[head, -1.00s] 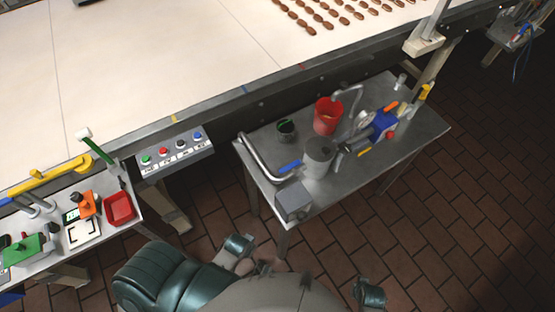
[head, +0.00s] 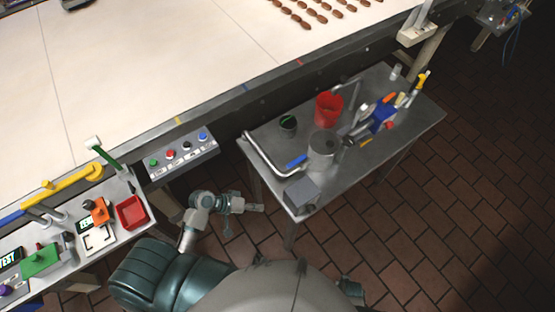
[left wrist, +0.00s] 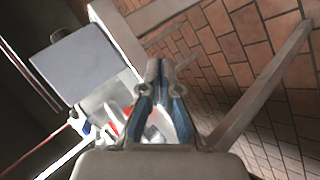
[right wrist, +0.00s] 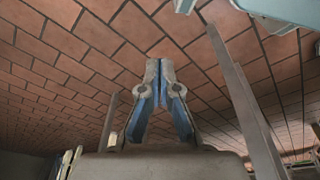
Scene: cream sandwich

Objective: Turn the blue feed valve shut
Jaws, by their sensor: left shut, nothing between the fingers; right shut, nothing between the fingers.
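The blue valve handle (head: 297,161) sits at the near end of a bent grey pipe (head: 262,152) on the metal side table, beside a grey cylinder (head: 322,146). My left gripper (head: 262,208) is shut and empty, in front of the table's left end, below and left of the valve and apart from it. In the left wrist view its closed fingers (left wrist: 160,68) point past the table's edge; a small blue patch there may be the valve handle. My right gripper (right wrist: 160,68) is shut and empty over the tiled floor; the head view does not show its fingers.
The side table (head: 395,146) also holds a grey box (head: 302,193), a red bucket (head: 329,108), a dark cup (head: 288,122) and a blue tool holder (head: 384,117). A button panel (head: 180,152) hangs under the conveyor (head: 150,80). A cluttered bench stands at left.

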